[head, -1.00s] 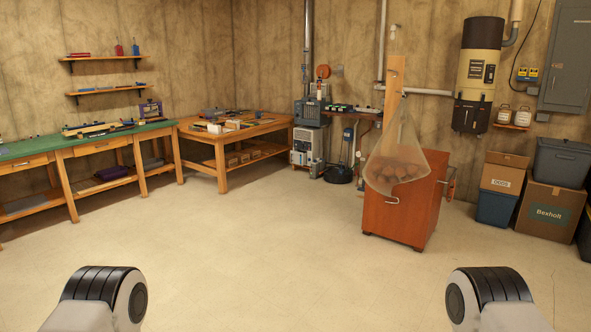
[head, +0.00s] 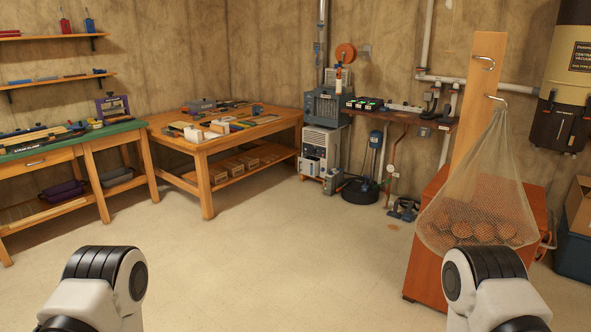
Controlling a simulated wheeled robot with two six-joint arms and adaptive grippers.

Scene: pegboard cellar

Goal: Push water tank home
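A white appliance (head: 322,143) stands on the floor at the back, beside the wooden table, under a grey-blue machine (head: 325,105). A lighter block (head: 311,167) shows low on its front left. It may be the water tank, but it is too small and far off to be sure, and I cannot tell how far in it sits. Only the upper links of my two arms show at the bottom left and right. Both grippers are out of view, well away from the appliance.
A wooden cabinet (head: 427,262) with a hanging net of balls (head: 478,215) stands on the right. A black round bin (head: 358,190) sits right of the appliance. The wooden table (head: 205,160) and green bench (head: 75,143) line the left. The floor (head: 270,245) between is clear.

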